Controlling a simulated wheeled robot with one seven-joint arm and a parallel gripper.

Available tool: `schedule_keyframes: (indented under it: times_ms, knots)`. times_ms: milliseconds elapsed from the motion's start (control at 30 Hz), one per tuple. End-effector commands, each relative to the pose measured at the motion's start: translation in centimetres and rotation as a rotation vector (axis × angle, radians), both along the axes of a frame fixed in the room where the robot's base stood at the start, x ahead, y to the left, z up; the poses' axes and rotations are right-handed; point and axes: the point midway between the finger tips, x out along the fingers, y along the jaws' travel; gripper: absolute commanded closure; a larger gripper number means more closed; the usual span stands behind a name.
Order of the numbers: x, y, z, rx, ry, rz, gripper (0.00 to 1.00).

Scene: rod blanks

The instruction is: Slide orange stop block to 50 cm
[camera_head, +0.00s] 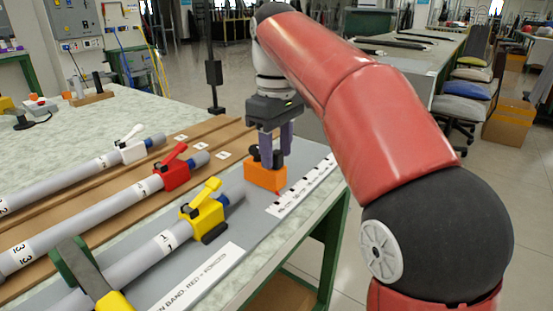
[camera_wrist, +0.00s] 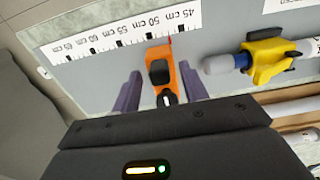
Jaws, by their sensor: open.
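The orange stop block (camera_head: 265,178), with a black knob on top, sits on the grey strip at the table's near right. In the wrist view the orange block (camera_wrist: 180,79) has its far end at the edge of the white cm scale (camera_wrist: 122,37). A thin red line at its corner lies near the 50 cm and 45 cm labels; I cannot read the exact value. My gripper (camera_head: 278,140) is open above the block, pointing down. In the wrist view its purple fingers (camera_wrist: 158,97) stand on either side of the block, with visible gaps.
A grey rod with a yellow clamp (camera_head: 205,212) lies just left of the block. Rods with a red clamp (camera_head: 172,172) and a white clamp (camera_head: 131,147) lie farther left. The scale (camera_head: 303,187) runs along the table's right edge, with open floor beyond.

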Motion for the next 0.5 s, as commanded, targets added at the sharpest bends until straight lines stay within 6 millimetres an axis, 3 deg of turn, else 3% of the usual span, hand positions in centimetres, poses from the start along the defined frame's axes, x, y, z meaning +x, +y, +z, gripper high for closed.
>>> schedule_keyframes:
  times_ms: [100,400,500]
  knots:
    - [-0.05,0.00,-0.98,0.000,0.001,0.000,0.56]
    - [-0.02,0.00,-1.11,0.000,-0.001,0.000,0.56]
    - [-0.02,0.00,-1.10,0.000,-0.001,0.000,0.69]
